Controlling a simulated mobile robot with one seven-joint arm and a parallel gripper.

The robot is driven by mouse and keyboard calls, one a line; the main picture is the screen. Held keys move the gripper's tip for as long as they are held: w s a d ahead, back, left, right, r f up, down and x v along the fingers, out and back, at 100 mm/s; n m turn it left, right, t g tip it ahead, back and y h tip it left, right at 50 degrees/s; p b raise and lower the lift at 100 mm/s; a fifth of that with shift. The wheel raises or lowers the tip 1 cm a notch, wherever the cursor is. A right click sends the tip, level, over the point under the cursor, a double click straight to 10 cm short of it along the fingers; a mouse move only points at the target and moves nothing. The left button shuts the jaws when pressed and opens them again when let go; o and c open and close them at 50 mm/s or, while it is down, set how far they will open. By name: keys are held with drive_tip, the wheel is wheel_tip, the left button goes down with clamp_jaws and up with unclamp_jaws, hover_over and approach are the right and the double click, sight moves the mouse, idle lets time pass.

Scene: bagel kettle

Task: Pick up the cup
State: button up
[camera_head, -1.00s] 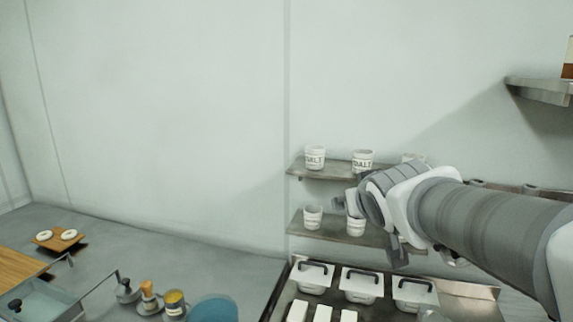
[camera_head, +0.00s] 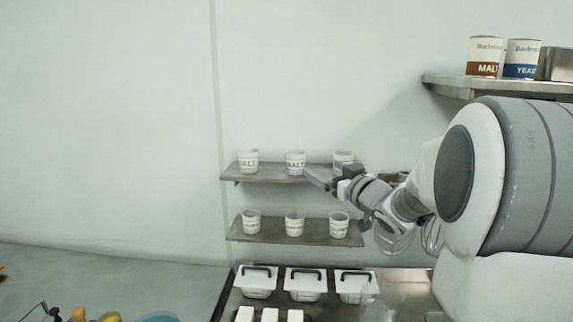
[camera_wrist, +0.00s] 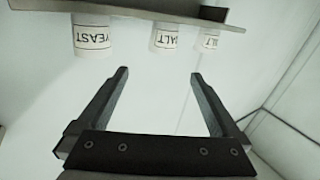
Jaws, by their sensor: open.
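Three white labelled cups stand upright on the upper wall shelf (camera_head: 270,178). In the head view the left cup (camera_head: 248,161) reads SALT and the middle cup (camera_head: 296,162) seems to read MALT. The right cup (camera_head: 343,160) is partly behind my gripper (camera_head: 322,178). In the wrist view the cups appear upside down along the top: a YEAST cup (camera_wrist: 93,36) at left, with two others to its right. My gripper, also in the wrist view (camera_wrist: 160,74), is open and empty, apart from the cups. Which cup the task means is not shown.
A lower shelf (camera_head: 262,237) holds three more white cups (camera_head: 294,223). Lidded white containers (camera_head: 305,283) stand below. At right, a higher shelf (camera_head: 450,82) holds tins (camera_head: 485,56), with my arm in front. The wall at left is clear.

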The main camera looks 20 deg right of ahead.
sight(301, 156)
drive_tip(key=w, duration=0.3)
drive_tip(key=w+a+p, duration=0.1)
drive_tip(key=w, duration=0.6)
drive_tip(key=shift+w+a+p, duration=0.2)
drive_tip(key=shift+p, duration=0.15)
drive_tip(key=shift+w+a+f+p, duration=0.1)
drive_tip(key=shift+w+a+p, duration=0.15)
drive_tip(key=shift+w, duration=0.6)
drive_tip(key=shift+w+a+p, duration=0.1)
drive_tip(key=shift+w+p, duration=0.2)
drive_tip(key=shift+w, duration=0.55)
drive_tip(key=shift+w+a+f+p, duration=0.1)
drive_tip(key=shift+w+a+p, duration=0.15)
drive_tip(key=shift+w, duration=0.6)
drive_tip(key=shift+d, duration=0.1)
drive_tip(key=c, duration=1.4)
